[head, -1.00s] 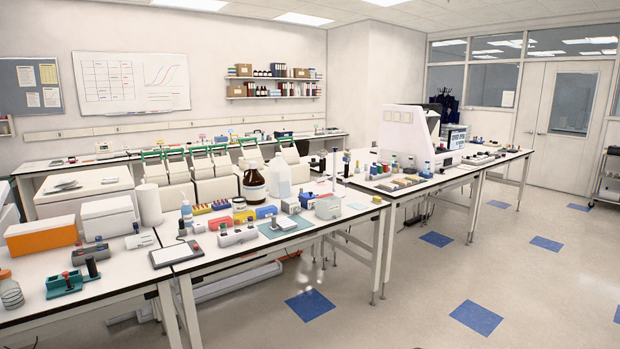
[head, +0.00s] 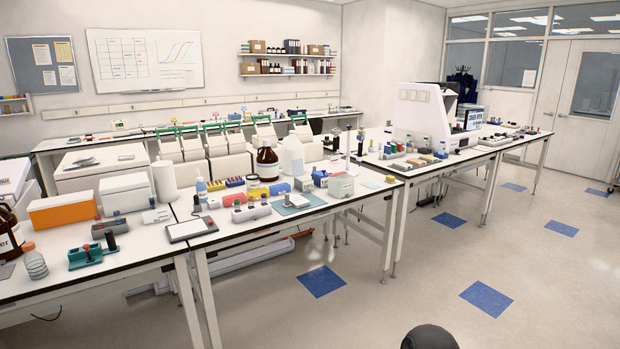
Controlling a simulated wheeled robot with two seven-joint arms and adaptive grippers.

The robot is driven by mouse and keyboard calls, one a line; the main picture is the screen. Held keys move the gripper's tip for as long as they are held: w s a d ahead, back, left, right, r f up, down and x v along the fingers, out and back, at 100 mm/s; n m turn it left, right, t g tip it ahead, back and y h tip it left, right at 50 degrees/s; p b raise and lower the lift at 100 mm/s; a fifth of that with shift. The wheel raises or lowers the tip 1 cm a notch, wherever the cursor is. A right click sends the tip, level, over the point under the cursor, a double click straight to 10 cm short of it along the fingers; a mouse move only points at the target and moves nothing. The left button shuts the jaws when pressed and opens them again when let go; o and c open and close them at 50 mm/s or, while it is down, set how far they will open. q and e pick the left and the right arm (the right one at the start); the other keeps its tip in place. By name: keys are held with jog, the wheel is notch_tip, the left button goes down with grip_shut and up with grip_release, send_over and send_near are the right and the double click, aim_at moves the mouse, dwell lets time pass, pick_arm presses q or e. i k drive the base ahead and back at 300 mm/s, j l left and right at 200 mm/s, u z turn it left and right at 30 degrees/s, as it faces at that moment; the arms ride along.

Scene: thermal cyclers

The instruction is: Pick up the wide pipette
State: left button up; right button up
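I cannot pick out the wide pipette with certainty; the small tools on the benches are too small to tell apart. The near bench (head: 255,231) carries several small items, among them a pale upright stand (head: 348,150) towards its far right end and colored racks and boxes in the middle. Neither of my grippers shows in the head view, so I cannot see whether they hold anything.
An orange box (head: 63,212), a flat grey tablet-like device (head: 191,229), a brown bottle (head: 267,163) and a clear jug (head: 292,158) stand on the near benches. A large white instrument (head: 415,118) stands on the right bench. The floor (head: 400,290) at front right looks clear.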

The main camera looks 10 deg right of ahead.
aim_at(335, 130)
jog(key=i+l+z, duration=0.65)
jog(key=i, duration=0.2)
jog(key=i+l+z, duration=0.2)
jog(key=i+z, duration=0.5)
jog(key=i, duration=0.2)
jog(key=i+l+u, duration=0.1)
jog(key=i+u, duration=0.15)
jog(key=i, duration=0.25)
jog(key=i+l+u, duration=0.25)
jog(key=i, duration=0.25)
jog(key=i+l+u, duration=0.25)
jog(key=i, duration=0.2)
jog(key=i+l+u, duration=0.25)
jog(key=i, duration=0.2)
